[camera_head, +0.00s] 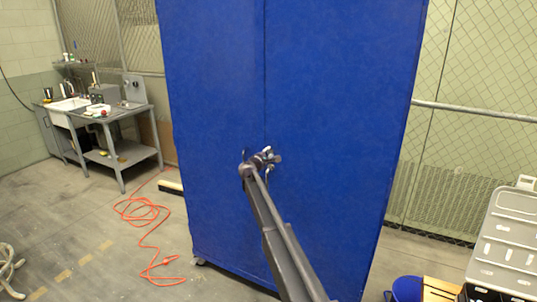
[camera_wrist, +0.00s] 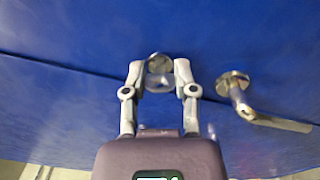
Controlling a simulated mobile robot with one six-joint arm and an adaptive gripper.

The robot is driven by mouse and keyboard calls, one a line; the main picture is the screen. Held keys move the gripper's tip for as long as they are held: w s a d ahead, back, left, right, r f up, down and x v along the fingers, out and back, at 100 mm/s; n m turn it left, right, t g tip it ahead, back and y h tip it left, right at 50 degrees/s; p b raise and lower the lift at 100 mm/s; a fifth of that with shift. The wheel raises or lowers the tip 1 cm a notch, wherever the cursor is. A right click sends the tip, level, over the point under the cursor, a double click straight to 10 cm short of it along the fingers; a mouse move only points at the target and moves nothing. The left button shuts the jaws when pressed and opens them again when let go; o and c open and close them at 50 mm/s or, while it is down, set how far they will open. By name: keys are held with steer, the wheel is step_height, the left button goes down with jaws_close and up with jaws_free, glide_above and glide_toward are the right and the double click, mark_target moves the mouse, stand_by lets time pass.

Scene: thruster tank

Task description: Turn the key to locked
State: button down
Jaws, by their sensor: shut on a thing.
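A tall blue two-door cabinet (camera_head: 330,90) stands straight ahead, its doors meeting at a vertical seam. My gripper (camera_wrist: 159,72) reaches the door near this seam and is shut on the key (camera_wrist: 159,82). The key is a small silvery piece in front of a round metal lock plate (camera_wrist: 158,58), partly hidden between the fingers. Whether it stands at locked cannot be told. In the head view my gripper (camera_head: 263,159) covers the key and lock. A metal lever handle (camera_wrist: 240,96) sits on the door to the right of my gripper in the wrist view, apart from the fingers.
An orange cable (camera_head: 148,215) lies coiled on the floor left of the cabinet. A grey workbench (camera_head: 120,115) stands at the back left. A blue bucket (camera_head: 407,288) and a grey case (camera_head: 505,245) are at the lower right. A mesh fence runs behind.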

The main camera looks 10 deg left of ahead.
steer(key=shift+m, duration=2.2)
steer(key=shift+c, duration=2)
jaws_free()
steer(key=shift+w, duration=0.1)
steer(key=v, duration=1.2)
